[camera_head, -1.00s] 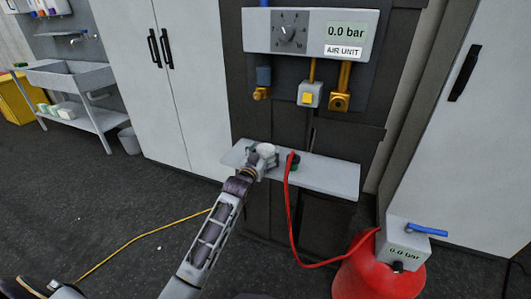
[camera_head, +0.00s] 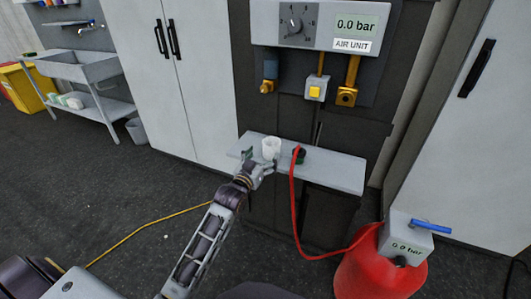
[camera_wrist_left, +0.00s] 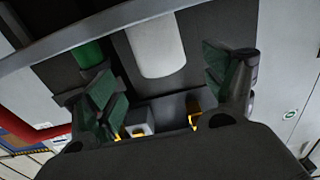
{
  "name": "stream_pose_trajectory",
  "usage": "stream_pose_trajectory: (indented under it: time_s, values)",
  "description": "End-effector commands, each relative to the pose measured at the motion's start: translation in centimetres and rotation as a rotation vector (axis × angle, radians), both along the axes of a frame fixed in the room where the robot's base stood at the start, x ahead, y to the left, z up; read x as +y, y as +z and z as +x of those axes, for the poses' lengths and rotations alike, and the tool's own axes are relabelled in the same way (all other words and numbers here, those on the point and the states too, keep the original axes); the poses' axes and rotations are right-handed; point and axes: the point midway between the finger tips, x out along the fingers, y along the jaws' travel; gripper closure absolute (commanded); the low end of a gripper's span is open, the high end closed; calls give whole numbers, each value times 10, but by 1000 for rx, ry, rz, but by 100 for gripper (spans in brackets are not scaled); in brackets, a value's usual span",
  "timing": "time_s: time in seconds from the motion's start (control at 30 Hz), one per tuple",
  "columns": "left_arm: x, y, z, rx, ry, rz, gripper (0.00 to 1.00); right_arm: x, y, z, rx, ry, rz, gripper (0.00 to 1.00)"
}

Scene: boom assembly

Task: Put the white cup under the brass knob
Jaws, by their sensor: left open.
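The white cup (camera_head: 271,148) stands upright on the grey shelf (camera_head: 335,175), near its left end. My left gripper (camera_head: 257,165) is open and empty at the shelf's front left, just in front of the cup. In the left wrist view the cup (camera_wrist_left: 156,45) shows beyond and between the spread green-padded fingers (camera_wrist_left: 163,85), apart from them. A small brass knob (camera_head: 267,87) sits under a blue-grey cylinder on the air unit, above the cup and slightly left of it. A larger brass fitting (camera_head: 346,96) hangs farther right. My right gripper is not in view.
A dark green-black fitting (camera_head: 299,155) with a red hose (camera_head: 294,215) stands on the shelf right of the cup. The hose runs to a red tank (camera_head: 375,275). A yellow button box (camera_head: 316,89) hangs between the brass parts. The shelf's right half is clear.

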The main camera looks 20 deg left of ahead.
Motion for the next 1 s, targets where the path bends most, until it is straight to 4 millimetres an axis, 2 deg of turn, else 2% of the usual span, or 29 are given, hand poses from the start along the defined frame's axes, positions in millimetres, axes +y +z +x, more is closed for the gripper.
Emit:
stream_pose_trajectory:
  time_s: [0.3,0.5,1.0]
  values:
    - [1,0,-26,0,1,0,16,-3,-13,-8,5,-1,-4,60]
    - [1,0,-36,0,1,0,16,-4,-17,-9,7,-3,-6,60]
    - [1,0,-39,0,0,0,16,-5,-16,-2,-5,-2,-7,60]
